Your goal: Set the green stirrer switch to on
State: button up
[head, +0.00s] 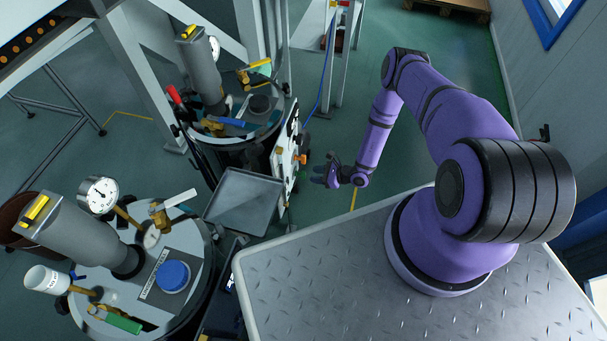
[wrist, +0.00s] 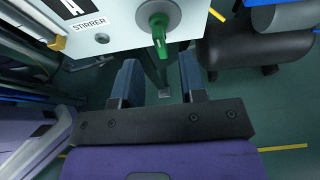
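The green stirrer switch (wrist: 159,36) is a green handle on a pale round base, on a white panel (wrist: 120,22) beside a "STIRRER" label (wrist: 90,22). Its handle points down in the wrist view. My gripper (wrist: 160,76) is open and empty, with a blue finger on each side of the picture line to the handle. The handle shows just beyond the fingertips; I see no contact. In the head view my gripper (head: 324,173) is to the right of the panel (head: 286,155), seen nearly edge-on.
An orange knob (head: 300,160) sticks out from the panel near my gripper. A grey tray (head: 243,200) stands left of the panel. Two vessels with gauges, valves and pipes stand at left. Open green floor (head: 410,170) lies right of the panel.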

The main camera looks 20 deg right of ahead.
aim_at(304, 175)
jog(key=shift+x, duration=2.9)
grip_shut()
